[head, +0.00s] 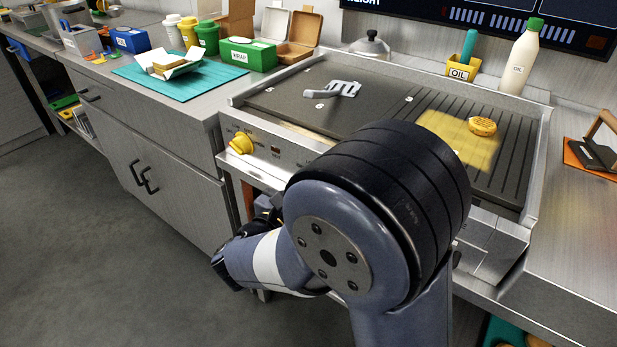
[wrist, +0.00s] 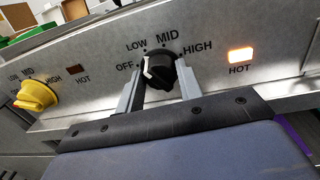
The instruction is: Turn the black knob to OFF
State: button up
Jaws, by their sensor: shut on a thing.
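The black knob (wrist: 160,72) is on the steel front panel in the wrist view, with OFF, LOW, MID and HIGH printed around it. Its white pointer is at the knob's left side, around the OFF-to-LOW part of the scale; the exact setting is hard to tell. My gripper (wrist: 159,80) is shut on the black knob, with one grey finger on each side. In the head view my arm hides the black knob and the fingertips.
A yellow knob (wrist: 36,95) sits left of the black one and also shows in the head view (head: 241,143). The HOT lamp (wrist: 240,55) to the right glows orange.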

jog(key=n+p, duration=0.6)
jog(key=p, duration=0.4)
jog(key=shift+a+r+g, duration=0.1)
jog(key=shift+g, duration=0.2)
jog(key=shift+n, duration=0.3)
jog(key=o, duration=1)
jog(key=v, duration=1)
jog(key=shift+s+a, duration=0.25)
jog(key=shift+s, duration=0.05)
